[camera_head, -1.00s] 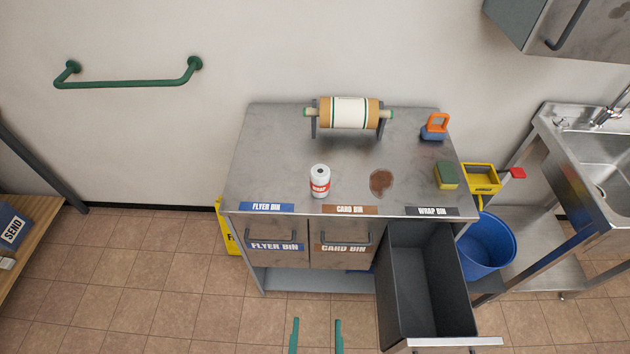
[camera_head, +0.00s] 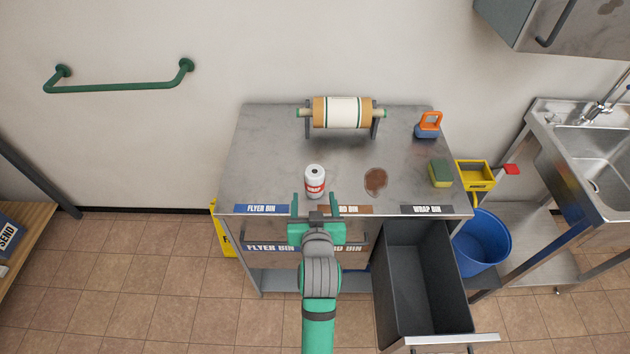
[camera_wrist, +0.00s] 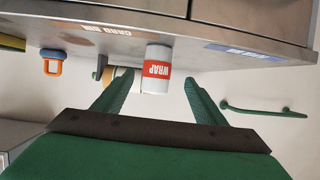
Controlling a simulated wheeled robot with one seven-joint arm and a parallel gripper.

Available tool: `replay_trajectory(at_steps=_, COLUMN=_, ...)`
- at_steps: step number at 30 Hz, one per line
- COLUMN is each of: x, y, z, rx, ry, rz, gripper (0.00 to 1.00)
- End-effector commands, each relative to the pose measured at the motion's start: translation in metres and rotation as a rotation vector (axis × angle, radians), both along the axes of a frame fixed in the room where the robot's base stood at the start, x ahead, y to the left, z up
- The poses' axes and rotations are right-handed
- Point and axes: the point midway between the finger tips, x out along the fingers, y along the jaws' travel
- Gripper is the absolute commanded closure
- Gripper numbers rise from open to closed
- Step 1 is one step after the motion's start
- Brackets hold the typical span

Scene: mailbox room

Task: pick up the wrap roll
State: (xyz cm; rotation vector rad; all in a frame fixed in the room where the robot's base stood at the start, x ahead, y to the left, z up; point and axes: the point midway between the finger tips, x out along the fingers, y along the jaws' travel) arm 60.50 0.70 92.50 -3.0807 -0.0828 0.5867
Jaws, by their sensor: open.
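The wrap roll (camera_head: 314,182) is a small white cylinder with a red label reading WRAP. It stands upright on the steel counter (camera_head: 262,150), near its front edge. My gripper (camera_head: 315,205) is open and empty at the counter's front edge, just in front of the roll. In the wrist view the wrap roll (camera_wrist: 156,70) shows between and beyond the two green fingers (camera_wrist: 158,88). I see no contact between the fingers and the roll.
The wrap bin drawer (camera_head: 425,280) is pulled open at the right. A large paper roll on a stand (camera_head: 342,112) is behind. A brown stain (camera_head: 375,181), a sponge (camera_head: 440,173) and an orange-handled brush (camera_head: 428,124) are to the right. The counter's left side is clear.

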Motion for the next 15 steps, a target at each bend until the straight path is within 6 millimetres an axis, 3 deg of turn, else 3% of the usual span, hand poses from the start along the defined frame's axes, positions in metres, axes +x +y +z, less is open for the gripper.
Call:
replay_trajectory(at_steps=3, x=0.018, y=0.000, z=0.020, rx=-0.009, ry=0.004, rz=0.010, gripper=0.35)
replay_trajectory(at_steps=7, x=0.027, y=0.001, z=0.031, rx=-0.015, ry=0.013, rz=0.018, gripper=0.35)
replay_trajectory(at_steps=15, x=0.056, y=0.000, z=0.022, rx=-0.016, ry=0.019, rz=0.016, gripper=0.35)
